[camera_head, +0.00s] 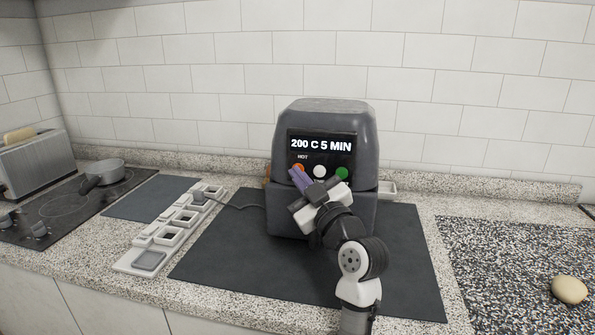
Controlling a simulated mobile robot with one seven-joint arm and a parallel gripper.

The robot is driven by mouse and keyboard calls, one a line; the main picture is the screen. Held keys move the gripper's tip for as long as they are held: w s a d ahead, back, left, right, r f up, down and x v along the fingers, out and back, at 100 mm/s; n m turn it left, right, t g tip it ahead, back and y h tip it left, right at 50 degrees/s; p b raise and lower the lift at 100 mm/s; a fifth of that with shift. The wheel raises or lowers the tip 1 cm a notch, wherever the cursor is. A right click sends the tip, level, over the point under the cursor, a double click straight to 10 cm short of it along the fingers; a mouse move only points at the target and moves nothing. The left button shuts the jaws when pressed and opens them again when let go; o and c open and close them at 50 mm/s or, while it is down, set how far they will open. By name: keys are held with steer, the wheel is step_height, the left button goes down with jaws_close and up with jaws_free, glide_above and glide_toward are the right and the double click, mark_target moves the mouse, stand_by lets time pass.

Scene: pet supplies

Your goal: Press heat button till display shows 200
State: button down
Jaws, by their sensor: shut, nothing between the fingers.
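A dark grey air fryer (325,115) stands on a dark mat (405,255) against the tiled wall. Its display (322,145) reads "200 C 5 MIN" in white, with a small "HOT" label below it. Under the display are an orange button (298,168) at left, a white button (320,171) in the middle and a green button (342,173) at right. My gripper (294,172) is shut and empty, its purple fingers pointing up at the orange button. The fingertips overlap the button's lower edge; I cannot tell whether they touch it. My arm hides part of the fryer's lower front.
A white power strip (140,262) with a cable lies left of the mat. Further left are a hob (30,215) with a pan (103,172) and a toaster (35,165). At right, an egg-like object (569,289) sits on a speckled board (500,270).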

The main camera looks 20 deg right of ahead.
steer(key=shift+s+a, duration=0.45)
steer(key=shift+s, duration=0.25)
steer(key=s+a, duration=0.1)
steer(key=s, duration=0.1)
steer(key=s+a+b, duration=0.1)
steer(key=s, duration=0.1)
steer(key=shift+a, duration=0.4)
stand_by(0.8)
